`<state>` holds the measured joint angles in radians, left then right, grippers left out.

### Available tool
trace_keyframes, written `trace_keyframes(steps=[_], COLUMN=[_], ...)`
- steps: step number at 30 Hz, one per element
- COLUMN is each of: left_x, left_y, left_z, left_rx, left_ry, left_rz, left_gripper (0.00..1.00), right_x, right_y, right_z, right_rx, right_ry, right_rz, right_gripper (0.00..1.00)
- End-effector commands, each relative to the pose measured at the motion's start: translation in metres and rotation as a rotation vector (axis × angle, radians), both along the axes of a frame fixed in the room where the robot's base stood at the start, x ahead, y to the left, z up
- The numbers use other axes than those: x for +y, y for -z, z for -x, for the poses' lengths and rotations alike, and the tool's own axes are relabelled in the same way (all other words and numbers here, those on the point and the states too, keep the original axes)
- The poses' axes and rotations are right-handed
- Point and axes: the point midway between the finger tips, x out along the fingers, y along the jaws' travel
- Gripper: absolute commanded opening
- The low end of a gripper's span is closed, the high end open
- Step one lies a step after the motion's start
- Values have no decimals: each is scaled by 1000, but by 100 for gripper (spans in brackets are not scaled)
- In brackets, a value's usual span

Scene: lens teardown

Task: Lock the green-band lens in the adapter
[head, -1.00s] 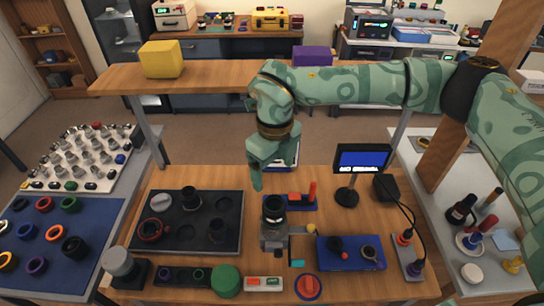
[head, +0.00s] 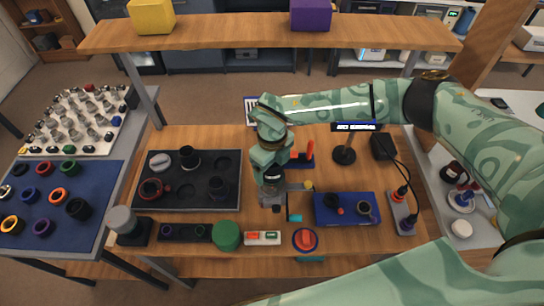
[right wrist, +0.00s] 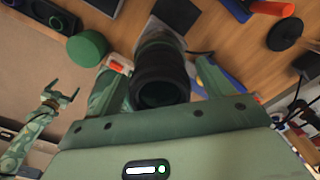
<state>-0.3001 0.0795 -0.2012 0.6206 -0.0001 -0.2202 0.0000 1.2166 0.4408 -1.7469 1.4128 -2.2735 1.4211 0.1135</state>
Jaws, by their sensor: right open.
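A black lens barrel (right wrist: 160,78) stands upright on a grey metal mount, which I take to be the adapter (head: 270,198), at the middle of the bench. No green band shows on it. My right gripper (head: 272,165) comes from above over this lens and hides its upper part in the head view. In the right wrist view its open fingers (right wrist: 162,85) stand on either side of the lens; contact cannot be told. My left gripper (right wrist: 62,98) shows in the right wrist view, off to the side, with fingers spread and empty.
A dark tray (head: 230,200) with lens parts lies left of the mount. A green round piece (head: 227,236) and a red knob (head: 305,239) are in front. A blue tray (head: 325,217), a small display (head: 356,127) and a red-handled tool (head: 309,150) are to the right.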

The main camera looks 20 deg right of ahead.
Motion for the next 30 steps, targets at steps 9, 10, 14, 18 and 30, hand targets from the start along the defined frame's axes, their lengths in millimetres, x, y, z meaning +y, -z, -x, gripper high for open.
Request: trace_keyframes(steps=[9,10,14,18,30], left_x=[0,0,0,0,0], left_y=[0,0,0,-2,-9], left_z=[-1,-1,-1,-1,-1], left_rx=[-1,-1,-1,-1,-2], left_ry=[-1,-1,-1,-1,-2], left_rz=[0,0,0,-1,0], left_gripper=[90,90,90,90,90], right_x=[0,0,0,0,1], right_y=[1,1,1,0,1], right_z=[0,0,0,0,0], right_rx=[-1,-1,-1,0,0], right_ry=[-1,-1,-1,20,229], right_rz=[-1,-1,-1,-1,-1], right_gripper=[69,60,24,22,22])
